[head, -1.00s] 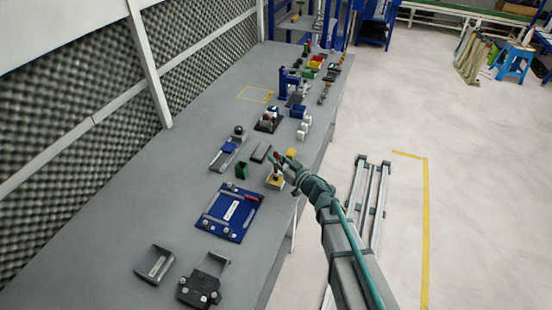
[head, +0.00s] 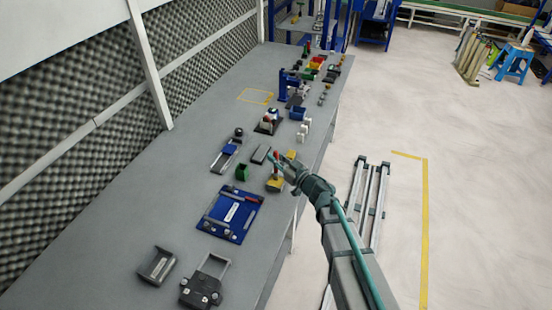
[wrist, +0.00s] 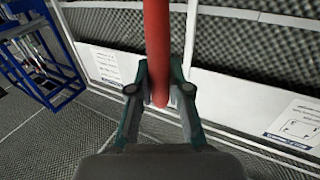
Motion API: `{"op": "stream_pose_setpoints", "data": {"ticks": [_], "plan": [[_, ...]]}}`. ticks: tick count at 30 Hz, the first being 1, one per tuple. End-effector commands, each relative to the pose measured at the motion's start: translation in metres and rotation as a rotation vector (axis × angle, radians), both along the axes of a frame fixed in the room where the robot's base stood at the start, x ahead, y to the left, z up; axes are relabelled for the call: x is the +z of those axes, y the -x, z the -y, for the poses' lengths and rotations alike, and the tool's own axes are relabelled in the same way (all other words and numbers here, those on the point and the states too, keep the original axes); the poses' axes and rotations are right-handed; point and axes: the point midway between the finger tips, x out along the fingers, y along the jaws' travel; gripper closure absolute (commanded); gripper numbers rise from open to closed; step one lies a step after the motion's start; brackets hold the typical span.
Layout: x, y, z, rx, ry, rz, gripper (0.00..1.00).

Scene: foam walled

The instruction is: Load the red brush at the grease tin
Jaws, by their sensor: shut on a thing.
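In the wrist view my gripper (wrist: 160,98) is shut on the red brush (wrist: 157,45). Its red shaft runs from between the fingertips to the top edge of the picture. In the head view my gripper (head: 281,161) is over the right edge of the bench, with a red end of the brush (head: 277,154) showing at the fingers. Just below it, a yellow block-like thing (head: 274,187) with a red part above it stands on the bench. It may be the grease tin, but this is too small to tell. The brush's bristles cannot be made out.
A blue board (head: 231,214) lies nearer. Another yellow thing (head: 291,155) is close behind the fingers. The bench (head: 150,200) is clear along its left side.

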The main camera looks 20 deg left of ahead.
Motion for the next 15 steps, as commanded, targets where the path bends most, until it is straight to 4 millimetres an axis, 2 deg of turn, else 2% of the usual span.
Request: {"op": "stream_pose_setpoints", "data": {"ticks": [1, 15], "plan": [[0.008, 0.000, 0.000, 0.000, 0.000, 0.000, 1.00], [0.042, 0.000, 0.000, 0.000, -0.001, 0.000, 1.00]]}}
